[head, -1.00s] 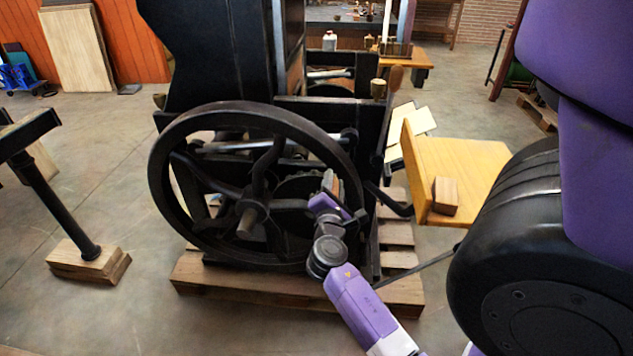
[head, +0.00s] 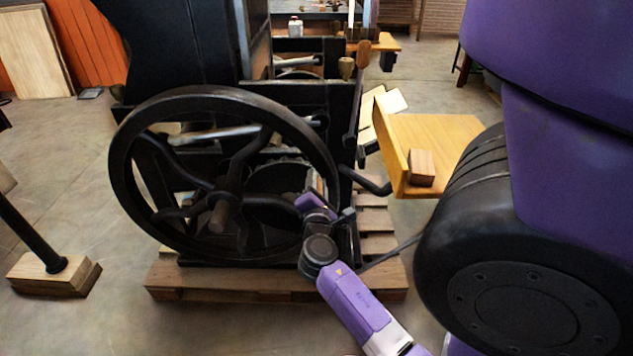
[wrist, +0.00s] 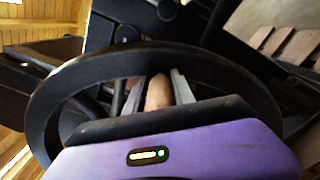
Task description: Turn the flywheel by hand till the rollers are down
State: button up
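The big black flywheel (head: 125,170) stands upright on the near side of the black press (head: 180,50). Its curved spokes meet at a hub with a stub shaft (head: 219,216). My gripper (head: 316,190) is at the right side of the wheel, inside the rim. In the wrist view a wooden handle (wrist: 158,93) stands between my two grey fingers (wrist: 157,88), which look closed on it; the flywheel rim (wrist: 45,115) curves around them. A pale rod (head: 210,135) shows behind the spokes; I cannot tell whether it is a roller.
The press stands on a wooden pallet (head: 270,285). A yellow wooden board (head: 440,145) with a small wooden block (head: 421,168) juts out at the right. A black crank (head: 365,182) sticks out near my arm. A black post on wood blocks (head: 55,275) stands at left.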

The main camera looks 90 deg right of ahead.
jog(key=o, duration=0.3)
jog(key=shift+o, duration=0.2)
jog(key=shift+a, duration=0.1)
jog(key=a, duration=0.7)
jog(key=shift+s+a+b, duration=0.3)
jog(key=shift+s+b, duration=0.05)
